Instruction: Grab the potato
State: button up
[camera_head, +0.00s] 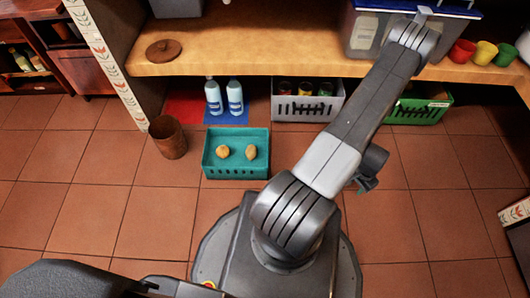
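A teal crate (237,174) stands on the tiled floor left of my arm. Two small tan-brown items lie apart inside it. The left one (222,152) is rounder; the right one (251,154) is slightly longer and looks more like a potato, but they are too small to tell for certain. My arm rises toward the upper right, across the shelf edge. A dark end part, seemingly my gripper (366,184), shows partly behind the arm, right of the crate and apart from it. Its fingers are not clear, and no held object is visible.
A brown cylindrical bin (168,138) stands left of the crate. Two white-blue bottles (235,97) stand behind it. A white crate (306,106) and a green crate (418,110) sit under the wooden shelf (260,58). Floor at left and right is clear.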

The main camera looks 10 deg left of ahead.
aim_at(251, 151)
jog(key=i+l+u, duration=0.1)
jog(key=u, duration=0.35)
jog(key=l+u, duration=0.1)
jog(key=u, duration=0.35)
jog(key=i+l+u, duration=0.1)
jog(key=u, duration=0.35)
jog(key=l+u, duration=0.25)
jog(key=u, duration=0.25)
jog(key=l+u, duration=0.4)
jog(key=i+l+u, duration=0.1)
jog(key=l+u, duration=0.15)
jog(key=u, duration=0.15)
